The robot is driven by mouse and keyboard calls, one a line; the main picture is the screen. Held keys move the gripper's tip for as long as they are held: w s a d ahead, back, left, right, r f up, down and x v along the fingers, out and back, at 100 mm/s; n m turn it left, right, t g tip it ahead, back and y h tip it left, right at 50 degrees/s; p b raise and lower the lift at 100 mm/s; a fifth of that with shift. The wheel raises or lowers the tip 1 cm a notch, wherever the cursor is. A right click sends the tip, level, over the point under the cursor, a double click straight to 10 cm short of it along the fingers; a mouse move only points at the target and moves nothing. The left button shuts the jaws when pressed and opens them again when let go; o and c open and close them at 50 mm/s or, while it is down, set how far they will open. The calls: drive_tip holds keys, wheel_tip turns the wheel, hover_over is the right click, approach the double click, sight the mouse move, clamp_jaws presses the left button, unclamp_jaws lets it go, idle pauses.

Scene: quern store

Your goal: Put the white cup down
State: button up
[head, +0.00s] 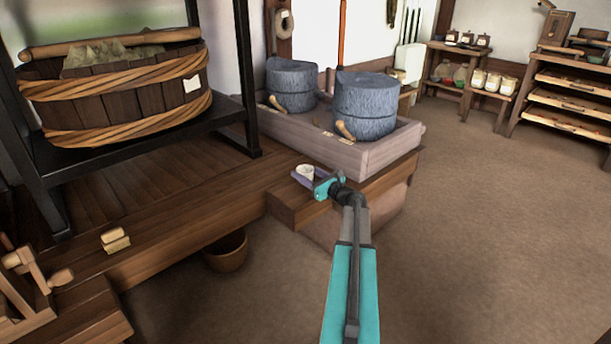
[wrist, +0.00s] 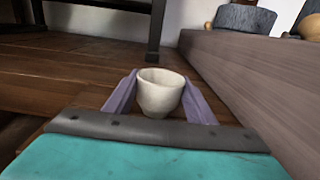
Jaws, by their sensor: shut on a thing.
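The white cup (head: 305,171) is upright between the fingers of my gripper (head: 304,176) in the head view. In the wrist view the cup (wrist: 160,92) stands between the two purple fingers of my gripper (wrist: 160,98), which are shut on it from both sides. The gripper is over the wooden ledge (head: 290,207) in front of the stone mills' trough. I cannot tell whether the cup's base touches the wood, since the gripper body hides part of it.
The trough (head: 372,155) with two stone querns (head: 364,108) rises close beside the gripper. A black metal frame (head: 247,80) holding a large wooden tub (head: 125,100) stands to the left. Bare floorboards (head: 200,180) lie left of the cup. A basket (head: 228,252) sits below the ledge.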

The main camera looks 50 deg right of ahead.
drive_tip(key=shift+f, duration=0.1)
drive_tip(key=o, duration=1.1)
drive_tip(key=shift+s+a+r+p, duration=0.1)
drive_tip(key=shift+s+r+p, duration=0.1)
drive_tip(key=shift+s+p, duration=0.3)
drive_tip(key=s+p, duration=0.3)
drive_tip(key=s, duration=0.8)
drive_tip(key=shift+a+p, duration=0.4)
drive_tip(key=shift+a, duration=0.05)
drive_tip(key=shift+f, duration=0.1)
